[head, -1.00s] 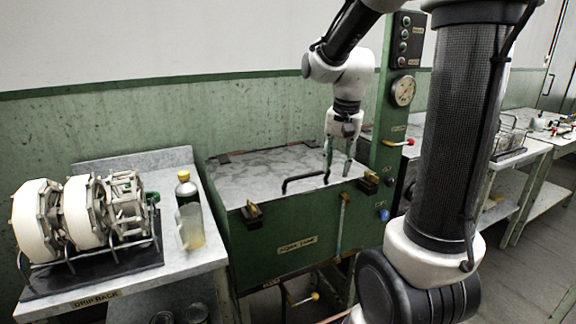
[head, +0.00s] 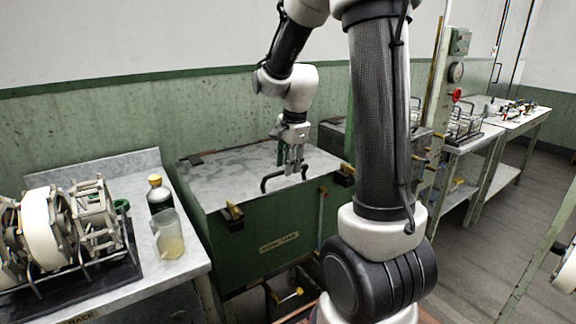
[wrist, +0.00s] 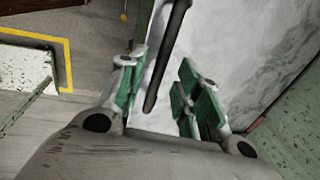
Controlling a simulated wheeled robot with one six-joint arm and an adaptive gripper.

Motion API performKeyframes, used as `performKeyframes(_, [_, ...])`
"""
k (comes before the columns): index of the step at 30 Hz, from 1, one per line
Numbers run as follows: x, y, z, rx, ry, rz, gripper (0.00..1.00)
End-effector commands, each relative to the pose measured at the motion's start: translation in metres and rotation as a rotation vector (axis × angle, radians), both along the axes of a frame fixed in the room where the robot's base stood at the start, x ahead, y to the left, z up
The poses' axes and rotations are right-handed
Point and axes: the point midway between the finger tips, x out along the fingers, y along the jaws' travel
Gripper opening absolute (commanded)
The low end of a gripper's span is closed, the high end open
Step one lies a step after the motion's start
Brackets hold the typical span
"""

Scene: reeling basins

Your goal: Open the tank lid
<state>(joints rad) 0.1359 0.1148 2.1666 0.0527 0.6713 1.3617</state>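The green tank (head: 262,244) has a grey metal lid (head: 225,170) that lies shut and flat on top. A dark bar handle (head: 273,179) stands along the lid's front edge; it also shows in the wrist view (wrist: 166,55). My gripper (head: 294,172) points down at the right part of the handle. In the wrist view my gripper (wrist: 165,92) is open, with green pads apart on both sides of the handle's end. Clear gaps show between the bar and the pads there. Fingertip height against the bar is hard to tell.
Yellow-topped latches (head: 234,212) sit at the tank's front corners. A bench at the left holds a dark bottle (head: 159,196), a clear jug (head: 168,236) and white reels (head: 48,228). Benches with racks (head: 465,125) stand at the right. Floor is free at right.

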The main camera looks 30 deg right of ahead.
Motion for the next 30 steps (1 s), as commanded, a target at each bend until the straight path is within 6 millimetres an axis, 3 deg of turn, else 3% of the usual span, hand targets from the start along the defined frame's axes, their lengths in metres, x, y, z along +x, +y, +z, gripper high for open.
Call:
performKeyframes(11, [0.002,0.0,-0.01,0.0,0.0,0.001,0.34])
performKeyframes(17, [0.002,0.0,-0.01,0.0,0.0,0.001,0.0])
performKeyframes(26, [0.002,0.0,-0.008,0.0,-0.001,0.001,0.0])
performKeyframes(30, [0.004,0.0,0.002,0.0,-0.002,0.002,0.0])
